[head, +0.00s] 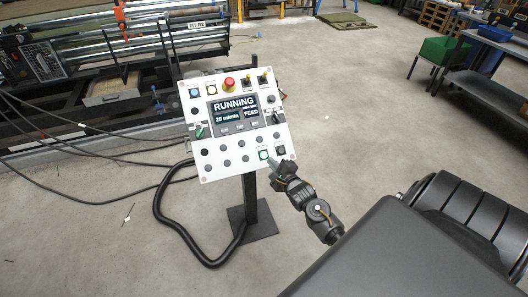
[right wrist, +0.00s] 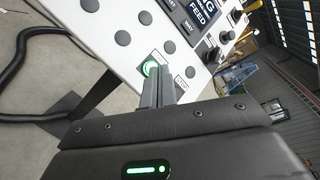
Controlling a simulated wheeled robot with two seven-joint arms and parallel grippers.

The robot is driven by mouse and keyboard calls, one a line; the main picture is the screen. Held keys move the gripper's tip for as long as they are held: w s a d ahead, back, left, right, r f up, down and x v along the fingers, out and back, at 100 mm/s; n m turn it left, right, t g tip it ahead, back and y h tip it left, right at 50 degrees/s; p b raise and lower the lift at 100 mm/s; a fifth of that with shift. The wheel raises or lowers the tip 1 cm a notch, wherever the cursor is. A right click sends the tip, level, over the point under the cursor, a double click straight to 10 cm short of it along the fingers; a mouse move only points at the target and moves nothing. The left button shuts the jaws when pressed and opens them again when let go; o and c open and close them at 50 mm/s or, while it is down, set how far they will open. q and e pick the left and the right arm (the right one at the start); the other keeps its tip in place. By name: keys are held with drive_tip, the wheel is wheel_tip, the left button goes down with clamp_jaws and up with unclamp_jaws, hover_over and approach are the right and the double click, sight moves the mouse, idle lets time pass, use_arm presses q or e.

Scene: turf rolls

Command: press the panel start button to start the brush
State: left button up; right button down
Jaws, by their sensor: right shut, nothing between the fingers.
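The white control panel (head: 196,158) stands tilted on a black post, and its screen (head: 233,110) reads RUNNING, 20 m/min and FEED. The green-ringed button (head: 264,155) is near the panel's lower right edge and is lit. It also shows in the right wrist view (right wrist: 150,67), just beyond my fingertips. My right gripper (head: 273,162) is shut and empty, its tips at the button's lower right. In the right wrist view the fingertips (right wrist: 155,82) overlap the button's near edge; I cannot tell whether they touch it. My left gripper is not in view.
A red emergency button (head: 230,84) sits at the panel's top. A dark roller machine (head: 125,45) stands at the back left. A thick black hose (head: 178,240) and thin cables lie on the floor. A green bin (head: 443,52) is at the back right. Floor between is mostly clear.

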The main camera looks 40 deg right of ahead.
sight(264, 155)
drive_tip(key=shift+m+t, duration=0.3)
drive_tip(key=shift+m, duration=0.5)
drive_tip(key=r, duration=0.4)
drive_tip(key=shift+w+d, duration=0.3)
drive_tip(key=shift+d, duration=0.1)
drive_tip(key=w+d+f+b, duration=0.1)
drive_tip(key=w+f+b, duration=0.4)
drive_tip(key=b, duration=0.3)
drive_tip(key=shift+w+d+f, duration=0.2)
drive_tip(key=shift+d+f, duration=0.2)
drive_tip(key=shift+f, duration=0.5)
drive_tip(key=shift+b, duration=0.3)
drive_tip(key=shift+w+d+f, duration=0.1)
drive_tip(key=shift+w+f, duration=0.15)
drive_tip(key=shift+f, duration=0.05)
